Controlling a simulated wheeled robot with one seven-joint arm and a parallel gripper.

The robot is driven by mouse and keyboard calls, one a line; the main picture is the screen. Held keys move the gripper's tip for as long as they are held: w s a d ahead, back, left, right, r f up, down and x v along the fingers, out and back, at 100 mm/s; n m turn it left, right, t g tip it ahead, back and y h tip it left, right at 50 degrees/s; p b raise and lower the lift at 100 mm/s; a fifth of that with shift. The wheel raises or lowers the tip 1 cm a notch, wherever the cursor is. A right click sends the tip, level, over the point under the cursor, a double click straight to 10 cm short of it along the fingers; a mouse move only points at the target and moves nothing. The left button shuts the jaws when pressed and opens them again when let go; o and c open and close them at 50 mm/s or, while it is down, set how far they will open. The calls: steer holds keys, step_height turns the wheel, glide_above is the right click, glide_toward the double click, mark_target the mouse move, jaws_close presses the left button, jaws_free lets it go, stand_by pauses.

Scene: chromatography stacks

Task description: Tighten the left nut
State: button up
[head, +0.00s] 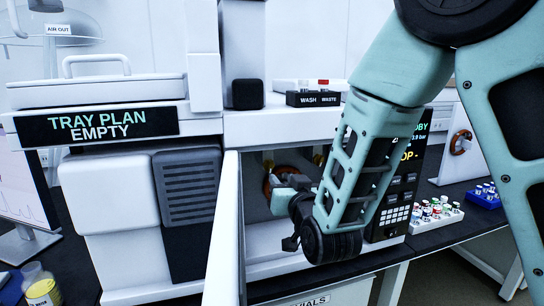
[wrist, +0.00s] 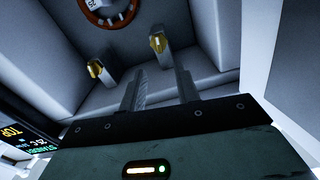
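Two brass-yellow nuts on pale fittings sit inside the open white compartment. The wrist view is rolled over, with the display on its left and the door on its right, so the left nut (wrist: 157,41) is the right-hand one there. The other nut (wrist: 95,68) is at its left; in the head view it shows at the compartment's right (head: 318,160). My gripper (wrist: 160,72) is open and empty. Its fingertips point at the left nut, which appears between and beyond them, apparently untouched. In the head view my gripper (head: 292,184) is at the compartment opening, partly covering the inside.
A reddish-brown ring (wrist: 108,10) is mounted inside, close to the nuts. The open door (head: 224,235) stands at the compartment's left side. A control panel (head: 400,185) is at the right, close to my arm. Vial racks (head: 436,212) stand on the bench further right.

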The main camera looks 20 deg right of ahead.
mark_target(271, 166)
steer(key=w+p, duration=0.1)
steer(key=w, duration=0.9)
steer(key=shift+f+p, duration=0.1)
steer(key=shift+p, duration=0.3)
steer(key=c, duration=0.6)
